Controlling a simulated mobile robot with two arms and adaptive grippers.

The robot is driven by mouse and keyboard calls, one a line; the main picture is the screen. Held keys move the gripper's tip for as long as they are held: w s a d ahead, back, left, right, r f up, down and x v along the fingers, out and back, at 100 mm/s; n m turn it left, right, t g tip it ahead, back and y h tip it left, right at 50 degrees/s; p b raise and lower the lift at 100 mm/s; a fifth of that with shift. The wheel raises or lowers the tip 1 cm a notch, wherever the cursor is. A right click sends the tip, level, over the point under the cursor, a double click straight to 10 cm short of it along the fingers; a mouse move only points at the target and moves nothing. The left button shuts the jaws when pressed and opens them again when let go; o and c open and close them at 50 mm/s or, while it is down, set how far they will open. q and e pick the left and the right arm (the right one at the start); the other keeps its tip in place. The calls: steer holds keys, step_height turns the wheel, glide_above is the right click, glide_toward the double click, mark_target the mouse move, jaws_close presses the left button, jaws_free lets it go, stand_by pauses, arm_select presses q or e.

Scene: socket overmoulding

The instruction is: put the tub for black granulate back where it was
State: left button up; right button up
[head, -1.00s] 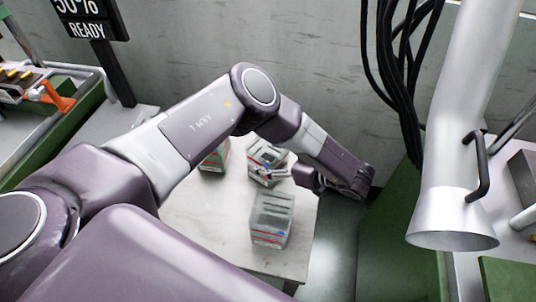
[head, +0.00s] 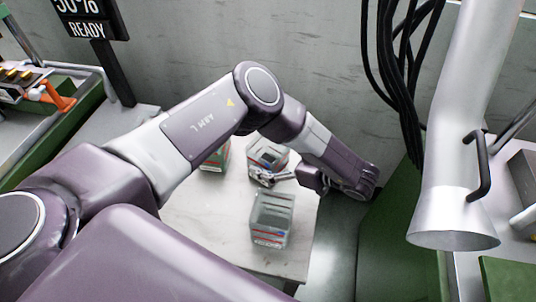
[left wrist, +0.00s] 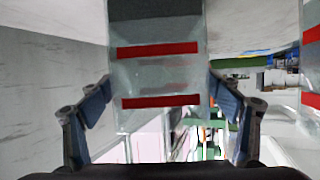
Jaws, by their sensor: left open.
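A clear tub with dark contents and red stripes (left wrist: 158,75) fills the upper middle of the left wrist view. In the head view this tub (head: 267,152) stands at the back of the small pale table (head: 188,222), partly hidden by my left gripper (head: 270,178). My left gripper is open, at the tub's near side. In the left wrist view its fingers (left wrist: 160,88) lie to either side of the tub's picture, with visible gaps. I cannot tell how far the fingertips reach along the tub. My right gripper is not in view.
Another clear tub (head: 272,222) stands at the table's front right, close to my left gripper. A white funnel-ended pipe (head: 453,210) hangs at right.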

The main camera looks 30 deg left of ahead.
arm_select(q)
steer(key=b+v, duration=0.1)
steer(key=v, duration=1)
steer(key=shift+f, duration=0.1)
